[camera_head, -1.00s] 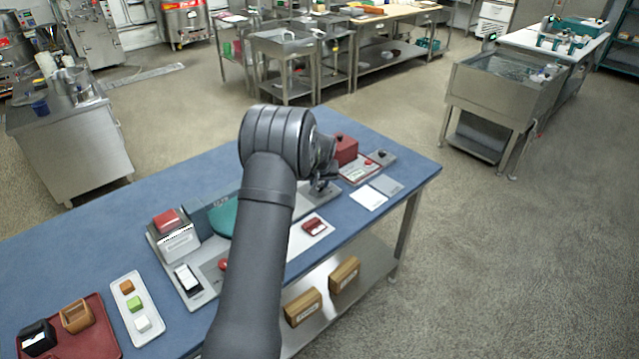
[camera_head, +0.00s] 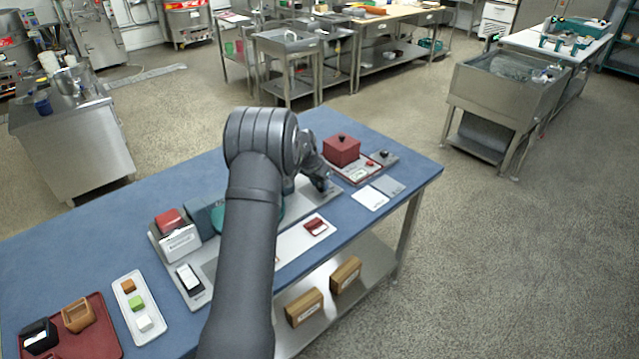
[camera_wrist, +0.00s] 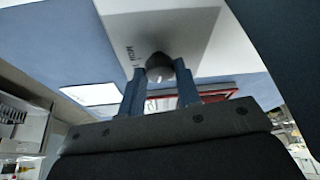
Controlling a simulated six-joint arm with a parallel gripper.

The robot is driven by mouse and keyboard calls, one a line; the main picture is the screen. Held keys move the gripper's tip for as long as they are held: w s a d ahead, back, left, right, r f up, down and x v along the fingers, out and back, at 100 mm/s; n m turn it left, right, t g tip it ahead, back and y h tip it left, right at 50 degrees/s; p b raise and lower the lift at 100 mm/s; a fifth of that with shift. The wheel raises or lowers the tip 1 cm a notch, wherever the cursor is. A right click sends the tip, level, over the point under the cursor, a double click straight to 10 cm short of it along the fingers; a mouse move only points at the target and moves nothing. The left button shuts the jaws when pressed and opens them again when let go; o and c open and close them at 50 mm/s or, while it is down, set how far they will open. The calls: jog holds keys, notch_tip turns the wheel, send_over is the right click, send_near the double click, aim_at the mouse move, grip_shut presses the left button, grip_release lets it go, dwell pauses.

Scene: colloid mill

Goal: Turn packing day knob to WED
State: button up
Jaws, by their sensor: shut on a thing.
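My gripper (camera_head: 320,181) is low over the right part of the long light-grey base plate on the blue table. In the wrist view, the fingers of my gripper (camera_wrist: 160,76) stand on both sides of a small dark rounded knob (camera_wrist: 159,66) and are shut on it. The knob sits on a pale panel (camera_wrist: 198,28). Small dark lettering shows left of the knob, apparently MON and other words too blurred to read. The knob is hidden behind my gripper in the head view. Its pointer direction cannot be told.
A dark red box (camera_head: 341,151) with a black top knob stands just right of my gripper, beside a small grey panel (camera_head: 383,158) with a dark knob. White and grey cards (camera_head: 370,198) lie in front. A red block (camera_head: 316,226) lies nearer the front edge.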

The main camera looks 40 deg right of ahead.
dwell(0.4)
jog(key=o, duration=1)
jog(key=shift+c, duration=0.2)
jog(key=v, duration=1.7)
jog(key=shift+r, duration=0.15)
jog(key=shift+w+a, duration=0.1)
